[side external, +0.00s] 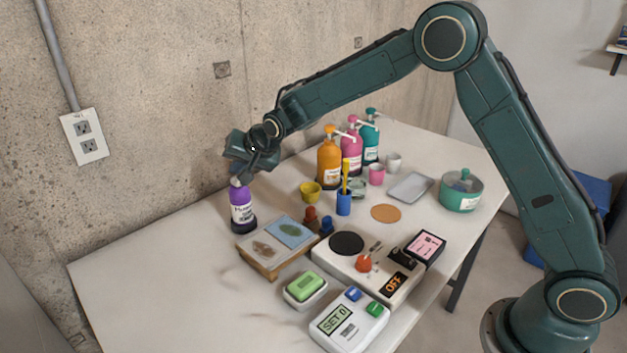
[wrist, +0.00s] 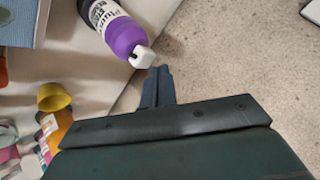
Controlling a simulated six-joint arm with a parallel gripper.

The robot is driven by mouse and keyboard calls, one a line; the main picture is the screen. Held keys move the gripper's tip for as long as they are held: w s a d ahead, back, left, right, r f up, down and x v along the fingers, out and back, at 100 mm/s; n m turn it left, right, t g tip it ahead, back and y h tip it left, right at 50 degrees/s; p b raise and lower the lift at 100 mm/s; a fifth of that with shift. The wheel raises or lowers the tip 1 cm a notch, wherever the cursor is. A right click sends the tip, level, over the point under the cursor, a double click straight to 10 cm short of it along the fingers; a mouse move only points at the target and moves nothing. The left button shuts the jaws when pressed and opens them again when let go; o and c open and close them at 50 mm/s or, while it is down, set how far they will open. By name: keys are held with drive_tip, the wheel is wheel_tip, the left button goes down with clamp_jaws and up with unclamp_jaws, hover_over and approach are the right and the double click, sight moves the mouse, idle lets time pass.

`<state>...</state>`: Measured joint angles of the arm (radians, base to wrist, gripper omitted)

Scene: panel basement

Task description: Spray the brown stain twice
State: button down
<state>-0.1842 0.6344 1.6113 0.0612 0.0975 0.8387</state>
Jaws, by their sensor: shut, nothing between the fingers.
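A purple spray bottle (side external: 242,212) with a white label and dark base stands upright on the table's left part. In the wrist view the bottle (wrist: 121,36) shows its white nozzle close to my fingertips. My gripper (side external: 243,178) is at the bottle's top, and its fingers (wrist: 158,72) are shut with nothing between them. I cannot tell if they touch the nozzle. The brown stain (side external: 263,249) is on a pale panel of a wooden-edged board (side external: 262,268), right of and in front of the bottle. A blue panel (side external: 299,235) with a greenish stain lies beside it.
Orange (side external: 329,165), pink (side external: 351,150) and teal (side external: 370,137) pump bottles stand at the back. A yellow cup (side external: 311,192), a stove-like unit (side external: 338,266) and a timer (side external: 348,325) crowd the right. The table's front left is clear. A concrete wall stands behind.

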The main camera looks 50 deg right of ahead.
drive_tip(key=shift+f, duration=0.2)
drive_tip(key=shift+f, duration=0.4)
idle(0.7)
drive_tip(key=shift+r, duration=0.6)
drive_tip(key=shift+r, duration=0.1)
drive_tip(key=shift+r, duration=2.9)
idle(0.8)
